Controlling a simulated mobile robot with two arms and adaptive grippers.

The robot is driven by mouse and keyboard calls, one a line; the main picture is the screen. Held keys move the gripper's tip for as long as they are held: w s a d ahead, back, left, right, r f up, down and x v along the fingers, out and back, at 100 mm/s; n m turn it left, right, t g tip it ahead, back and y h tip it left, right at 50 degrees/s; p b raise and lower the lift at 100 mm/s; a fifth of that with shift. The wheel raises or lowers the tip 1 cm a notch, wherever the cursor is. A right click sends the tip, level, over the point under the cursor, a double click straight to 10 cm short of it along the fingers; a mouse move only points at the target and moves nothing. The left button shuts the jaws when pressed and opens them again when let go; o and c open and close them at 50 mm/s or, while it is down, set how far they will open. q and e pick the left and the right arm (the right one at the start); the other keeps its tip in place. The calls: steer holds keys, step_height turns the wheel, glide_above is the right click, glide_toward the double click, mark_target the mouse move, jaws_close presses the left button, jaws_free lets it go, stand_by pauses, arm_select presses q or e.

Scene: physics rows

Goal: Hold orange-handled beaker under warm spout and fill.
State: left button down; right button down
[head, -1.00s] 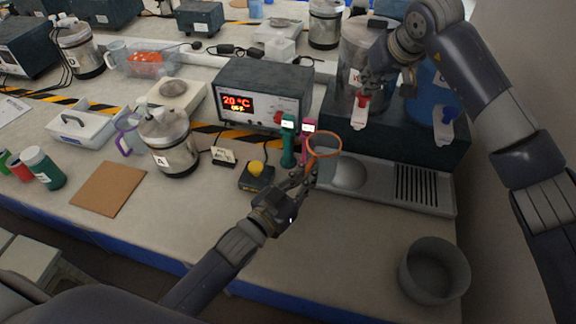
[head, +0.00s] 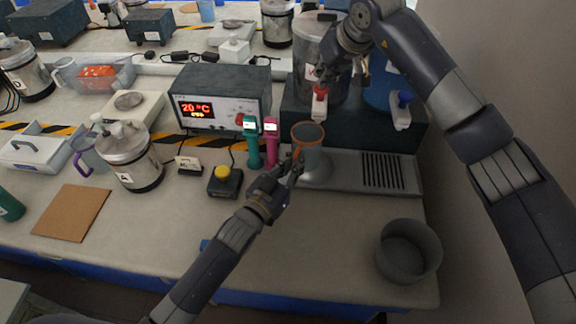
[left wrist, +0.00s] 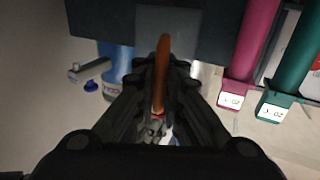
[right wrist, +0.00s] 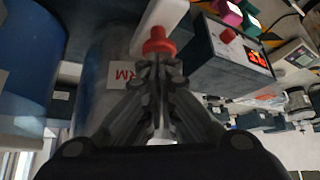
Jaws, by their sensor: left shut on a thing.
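The label on the tank behind the lever is partly hidden. No water stream is visible, and the beaker's contents cannot be made out.
A blue-lever spout (head: 401,105) is to the right. Green (head: 252,145) and pink (head: 271,145) handled items stand close left of the beaker. A control box (head: 220,97) reads 20 °C. A grey bowl (head: 408,252) sits at the front right; the front bench between is clear.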

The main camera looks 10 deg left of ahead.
mark_target(306, 156)
arm_select(q)
steer(key=shift+w+d, duration=1.2)
steer(key=shift+w, duration=0.05)
arm_select(e)
steer(key=shift+f, duration=0.95)
stand_by(0.6)
stand_by(4.8)
steer(key=shift+r, duration=2.6)
